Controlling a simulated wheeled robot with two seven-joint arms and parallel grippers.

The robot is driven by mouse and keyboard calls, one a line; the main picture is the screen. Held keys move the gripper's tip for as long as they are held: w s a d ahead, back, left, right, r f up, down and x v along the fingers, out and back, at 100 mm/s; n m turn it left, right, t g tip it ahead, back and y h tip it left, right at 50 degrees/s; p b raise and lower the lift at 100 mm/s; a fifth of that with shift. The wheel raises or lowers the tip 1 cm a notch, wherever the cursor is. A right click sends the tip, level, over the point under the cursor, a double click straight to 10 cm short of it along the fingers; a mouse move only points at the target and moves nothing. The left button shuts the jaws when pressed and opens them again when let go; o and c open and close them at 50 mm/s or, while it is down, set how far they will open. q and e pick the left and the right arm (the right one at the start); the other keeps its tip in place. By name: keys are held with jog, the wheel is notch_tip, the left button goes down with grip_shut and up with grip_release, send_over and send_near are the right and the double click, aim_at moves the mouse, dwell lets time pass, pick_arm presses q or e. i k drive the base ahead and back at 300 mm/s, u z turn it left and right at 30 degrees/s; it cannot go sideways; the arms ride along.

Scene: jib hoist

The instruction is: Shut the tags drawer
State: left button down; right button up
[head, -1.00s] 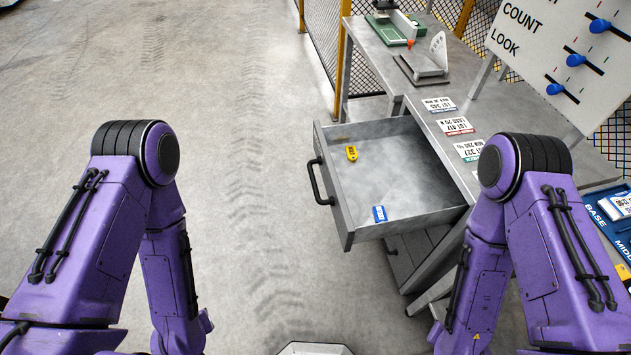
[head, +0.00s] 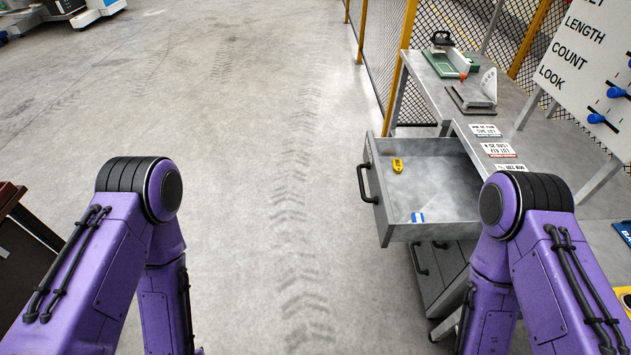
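The grey metal drawer (head: 431,232) under the workbench is pulled out, with its black bar handle (head: 366,184) facing left. A yellow tag (head: 397,165) lies inside near the back. A blue and white tag (head: 417,217) lies near the front. My two purple arms come in at the left and right. Both grippers are out of the picture below, so their state does not show. My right arm partly hides the drawer's right end and the bench edge.
The workbench (head: 520,128) carries several printed cards, a grey stand (head: 472,97) and a green-based device (head: 447,63). A sign board (head: 590,60) with blue sliders stands at right. Lower drawers (head: 440,275) look shut. Open floor (head: 270,180) lies left of the drawer.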

aim_at(439, 180)
jog(key=u, duration=0.45)
jog(key=i, duration=0.7)
jog(key=z, duration=1.45)
